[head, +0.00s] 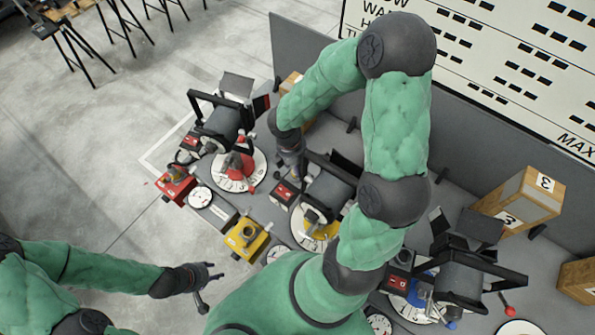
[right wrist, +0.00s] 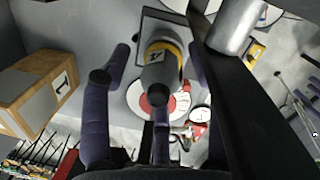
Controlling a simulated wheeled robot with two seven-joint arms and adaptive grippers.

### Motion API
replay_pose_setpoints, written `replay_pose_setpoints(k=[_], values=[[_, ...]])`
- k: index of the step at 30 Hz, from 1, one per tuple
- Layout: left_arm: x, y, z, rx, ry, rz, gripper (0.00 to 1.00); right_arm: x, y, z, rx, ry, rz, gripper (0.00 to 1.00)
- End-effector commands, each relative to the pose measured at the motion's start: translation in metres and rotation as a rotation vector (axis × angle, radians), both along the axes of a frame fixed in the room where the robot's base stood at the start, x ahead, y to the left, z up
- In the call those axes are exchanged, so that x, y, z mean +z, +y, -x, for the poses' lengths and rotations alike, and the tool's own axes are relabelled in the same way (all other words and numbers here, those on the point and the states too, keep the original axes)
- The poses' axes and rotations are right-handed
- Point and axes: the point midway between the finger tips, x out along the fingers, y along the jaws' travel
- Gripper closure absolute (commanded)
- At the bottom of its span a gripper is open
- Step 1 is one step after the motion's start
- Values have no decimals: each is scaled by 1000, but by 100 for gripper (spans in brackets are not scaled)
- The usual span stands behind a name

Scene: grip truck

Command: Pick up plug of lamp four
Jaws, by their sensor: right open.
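In the right wrist view a grey plug with a yellow band marked 4 (right wrist: 162,48) points towards the camera. My left gripper (head: 206,288) is open and empty over the floor at lower left, away from the stations.
Black-framed lamps (head: 222,118) stand along the grey bench, with a red box (head: 175,184) and a yellow box (head: 246,239) at its near edge. A black bar (right wrist: 240,90) runs close beside my right gripper. A wooden block marked 3 (head: 540,199) stands right.

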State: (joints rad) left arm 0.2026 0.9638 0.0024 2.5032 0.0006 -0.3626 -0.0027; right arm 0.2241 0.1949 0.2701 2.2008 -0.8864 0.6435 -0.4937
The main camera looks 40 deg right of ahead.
Motion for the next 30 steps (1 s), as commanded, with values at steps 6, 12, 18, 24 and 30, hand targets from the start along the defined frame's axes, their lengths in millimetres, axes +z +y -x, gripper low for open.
replay_pose_setpoints(k=[6,12,18,24,30], values=[[0,0,0,0,0,0,60,0,0,0,0,-1,0,57],[0,0,0,0,0,0,60,1,0,0,0,0,0,100],[0,0,0,0,0,0,60,1,0,0,0,-1,0,100],[1,0,0,0,0,0,60,3,0,-1,0,-2,1,100],[4,0,0,0,0,0,60,19,0,-1,0,-4,3,100]])
